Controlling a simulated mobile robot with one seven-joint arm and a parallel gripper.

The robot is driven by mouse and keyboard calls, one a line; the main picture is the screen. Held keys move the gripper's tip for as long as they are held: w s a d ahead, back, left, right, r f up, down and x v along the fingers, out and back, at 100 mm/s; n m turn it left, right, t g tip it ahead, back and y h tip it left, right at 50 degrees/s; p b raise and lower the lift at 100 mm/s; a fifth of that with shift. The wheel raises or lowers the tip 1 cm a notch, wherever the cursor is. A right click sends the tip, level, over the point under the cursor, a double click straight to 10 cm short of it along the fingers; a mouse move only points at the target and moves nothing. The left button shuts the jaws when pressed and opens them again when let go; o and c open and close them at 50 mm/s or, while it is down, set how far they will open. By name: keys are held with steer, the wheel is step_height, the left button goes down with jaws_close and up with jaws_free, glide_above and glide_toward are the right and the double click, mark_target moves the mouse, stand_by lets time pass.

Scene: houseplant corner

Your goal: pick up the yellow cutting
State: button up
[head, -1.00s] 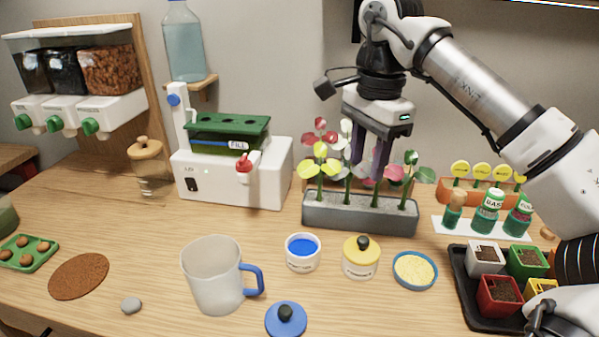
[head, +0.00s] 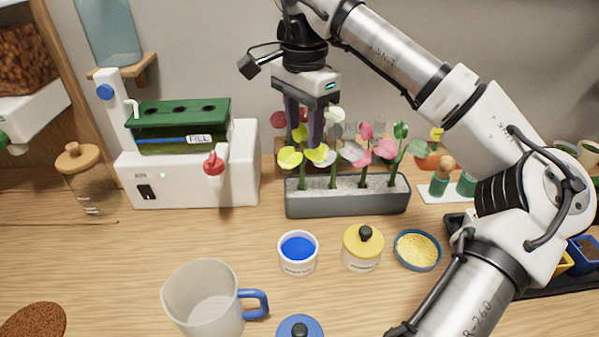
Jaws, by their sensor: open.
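The yellow cutting (head: 290,157) stands upright at the left end of the grey planter (head: 345,207), with round yellow leaves on a green stem. White, pink and green-leaved cuttings stand to its right in the same planter. My gripper (head: 303,138) is open and points down just above the yellow cutting, its two dark fingers near the leaves. Red leaves show behind the fingers. Whether the fingers are in front of, behind or around the yellow leaves I cannot tell.
A white device with a green tray (head: 180,125) stands left of the planter. In front are a blue-filled cup (head: 298,260), a yellow lidded jar (head: 362,260), a blue dish (head: 418,262) and a clear mug (head: 205,305). Green bottles (head: 440,182) stand on the right.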

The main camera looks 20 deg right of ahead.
mark_target(302, 153)
step_height(302, 153, down, 8)
steer(key=shift+w+f+p, duration=0.1)
steer(key=shift+f+p, duration=0.15)
steer(key=shift+p, duration=0.35)
jaws_close()
